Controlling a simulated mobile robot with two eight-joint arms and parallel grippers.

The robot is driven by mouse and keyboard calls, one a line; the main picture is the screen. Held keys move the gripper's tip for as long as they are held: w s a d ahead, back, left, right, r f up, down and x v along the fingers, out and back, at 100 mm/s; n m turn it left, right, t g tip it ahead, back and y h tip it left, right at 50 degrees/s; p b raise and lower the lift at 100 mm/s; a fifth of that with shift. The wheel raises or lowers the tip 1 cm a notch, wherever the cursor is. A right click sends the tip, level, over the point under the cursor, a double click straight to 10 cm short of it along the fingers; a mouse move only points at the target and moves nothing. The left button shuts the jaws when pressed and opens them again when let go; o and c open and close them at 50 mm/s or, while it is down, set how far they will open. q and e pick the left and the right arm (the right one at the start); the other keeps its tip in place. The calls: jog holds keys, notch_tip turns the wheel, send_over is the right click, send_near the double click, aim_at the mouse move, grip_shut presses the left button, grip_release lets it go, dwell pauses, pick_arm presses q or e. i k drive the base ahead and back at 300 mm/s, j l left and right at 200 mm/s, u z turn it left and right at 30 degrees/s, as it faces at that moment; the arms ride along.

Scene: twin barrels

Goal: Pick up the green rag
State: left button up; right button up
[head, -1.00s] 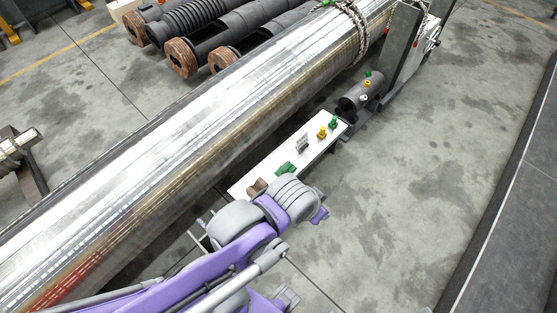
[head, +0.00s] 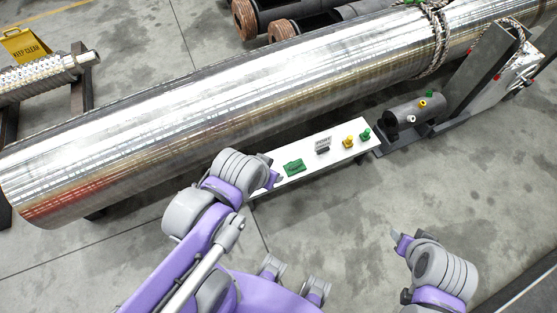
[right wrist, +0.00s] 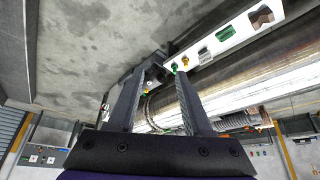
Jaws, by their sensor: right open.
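The green rag (head: 293,167) lies flat on a narrow white bench (head: 325,153) beside the big metal cylinder. My left gripper (head: 271,182) is just left of the rag, over the near-left end of the bench. Its jaws are too small and turned to read. My right gripper (head: 401,240) is over the floor, right of and nearer than the bench. In the right wrist view the right gripper (right wrist: 158,76) is open and empty between its two fingers. The green rag also shows there on the bench (right wrist: 226,33), apart from the fingers.
A grey block (head: 323,146), a yellow fitting (head: 348,142) and a green fitting (head: 365,135) stand on the bench. The long shiny cylinder (head: 210,110) blocks the far side. Floor in front is clear.

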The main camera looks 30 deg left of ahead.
aim_at(291, 168)
jog(key=i+l+u, duration=0.15)
jog(key=u, duration=0.25)
jog(key=i+l+u, duration=0.2)
jog(key=u, duration=0.25)
jog(key=i+l+u, duration=0.1)
jog(key=l+u, duration=0.3)
jog(key=i+l+u, duration=0.1)
jog(key=u, duration=0.15)
jog(key=l+u, duration=0.25)
jog(key=i+l, duration=0.05)
jog(key=l, duration=0.05)
